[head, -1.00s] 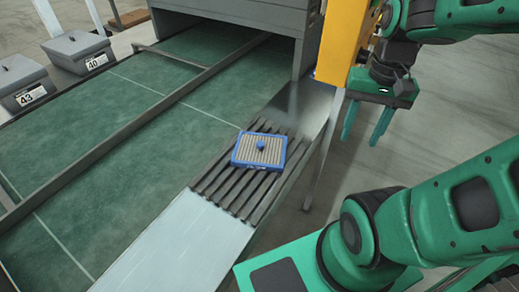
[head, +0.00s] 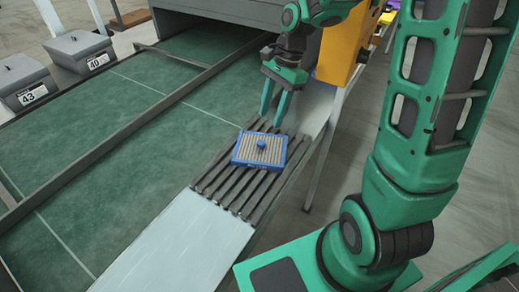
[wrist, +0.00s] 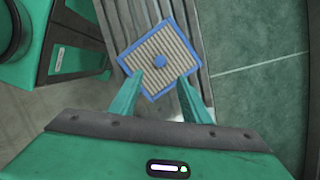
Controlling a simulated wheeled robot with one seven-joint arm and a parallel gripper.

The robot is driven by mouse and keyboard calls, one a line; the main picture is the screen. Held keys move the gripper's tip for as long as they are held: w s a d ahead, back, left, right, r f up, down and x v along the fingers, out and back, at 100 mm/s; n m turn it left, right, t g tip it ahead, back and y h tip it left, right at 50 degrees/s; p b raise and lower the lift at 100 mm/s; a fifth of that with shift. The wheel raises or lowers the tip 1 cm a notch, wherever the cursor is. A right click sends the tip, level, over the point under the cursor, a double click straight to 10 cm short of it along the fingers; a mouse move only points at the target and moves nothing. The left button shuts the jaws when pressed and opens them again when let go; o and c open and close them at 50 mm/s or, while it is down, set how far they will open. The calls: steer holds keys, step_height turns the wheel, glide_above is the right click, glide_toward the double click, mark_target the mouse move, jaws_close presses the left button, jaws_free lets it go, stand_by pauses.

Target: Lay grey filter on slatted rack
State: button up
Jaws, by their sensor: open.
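A filter (head: 259,150) with grey-beige pleats, a blue frame and a blue knob lies flat on the slatted rack (head: 215,183), slightly turned against the slats. In the wrist view the filter (wrist: 160,47) lies just beyond my fingertips. My gripper (head: 273,121) is open and empty, with its fingers pointing down near the filter's far edge. In the wrist view my gripper (wrist: 160,78) has its fingers spread, with the knob beyond them. Its exact height above the rack cannot be told.
A green belt (head: 130,130) with dark rails runs left of the rack. A grey machine housing (head: 220,15) and a yellow post (head: 338,52) stand at the back. Lidded grey boxes labelled 43 (head: 18,82) and 40 (head: 80,50) stand at far left. The pale metal strip (head: 185,240) before the rack is bare.

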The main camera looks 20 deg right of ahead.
mark_target(261, 142)
steer(key=x, duration=0.4)
steer(key=shift+f, duration=0.15)
steer(key=shift+a+x, duration=0.2)
steer(key=shift+x, duration=1.15)
steer(key=shift+a+x, duration=0.2)
steer(key=shift+x, duration=1.1)
jaws_close()
